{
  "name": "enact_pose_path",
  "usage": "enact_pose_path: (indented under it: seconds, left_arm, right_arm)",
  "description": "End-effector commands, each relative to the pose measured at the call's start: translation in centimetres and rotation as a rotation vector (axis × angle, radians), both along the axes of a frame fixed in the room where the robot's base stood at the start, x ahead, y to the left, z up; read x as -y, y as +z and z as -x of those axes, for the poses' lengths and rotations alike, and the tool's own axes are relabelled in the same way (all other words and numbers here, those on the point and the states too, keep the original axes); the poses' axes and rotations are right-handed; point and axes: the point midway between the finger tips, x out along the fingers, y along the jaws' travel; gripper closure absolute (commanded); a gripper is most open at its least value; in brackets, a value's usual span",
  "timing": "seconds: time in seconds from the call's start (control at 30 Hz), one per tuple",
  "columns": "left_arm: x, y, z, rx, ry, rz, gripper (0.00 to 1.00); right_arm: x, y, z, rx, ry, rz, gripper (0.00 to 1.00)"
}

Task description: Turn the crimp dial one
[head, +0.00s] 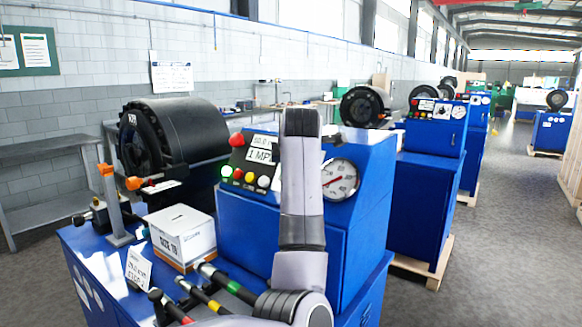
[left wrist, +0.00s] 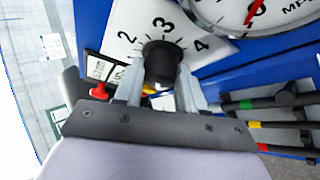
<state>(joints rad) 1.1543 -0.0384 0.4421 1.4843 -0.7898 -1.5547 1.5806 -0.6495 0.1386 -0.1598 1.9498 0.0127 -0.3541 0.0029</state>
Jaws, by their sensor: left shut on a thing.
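The crimp dial (left wrist: 161,63) is a black round knob on a white plate, with the numbers 2, 3 and 4 showing around its upper side. My left gripper (left wrist: 160,90) is shut on this knob, with one finger on each side of it. Which number the knob points at is not clear. In the head view my left arm stands in front of the blue crimper's panel and hides the dial and the fingertips. The crimper's blue control cabinet (head: 358,238) bears a round pressure gauge (head: 340,180) just right of my arm. My right gripper is not in view.
Several lit buttons (head: 245,177) and a red knob (head: 237,140) lie left of the dial. A white box (head: 183,235) and hoses with coloured bands (head: 228,284) rest on the bench in front. More blue crimpers (head: 425,180) stand in a row to the right.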

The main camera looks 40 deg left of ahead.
Motion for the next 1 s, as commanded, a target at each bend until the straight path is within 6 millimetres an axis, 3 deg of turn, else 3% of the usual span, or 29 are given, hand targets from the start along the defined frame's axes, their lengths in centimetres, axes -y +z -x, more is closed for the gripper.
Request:
enact_pose_path:
  seconds: [0.37,0.4,0.43,0.47,0.77,1.0]
  left_arm:
    - [0.0,-0.1,0.0,0.000,0.004,0.008,0.91]
    - [0.0,-0.1,0.0,0.001,0.004,0.008,0.47]
    - [0.0,-0.1,0.0,0.001,0.004,0.008,0.38]
    - [0.0,-0.1,0.0,0.001,0.003,0.007,0.35]
    - [0.1,0.1,0.1,0.002,0.002,0.005,0.35]
    - [2.1,2.0,1.7,0.005,0.000,0.005,0.35]
  right_arm:
    - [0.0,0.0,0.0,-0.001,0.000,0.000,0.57]
    - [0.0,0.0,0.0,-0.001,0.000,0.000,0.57]
    - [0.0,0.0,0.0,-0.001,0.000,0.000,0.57]
    - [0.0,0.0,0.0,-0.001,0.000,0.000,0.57]
    - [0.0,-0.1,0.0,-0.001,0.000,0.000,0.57]
    - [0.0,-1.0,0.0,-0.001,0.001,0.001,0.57]
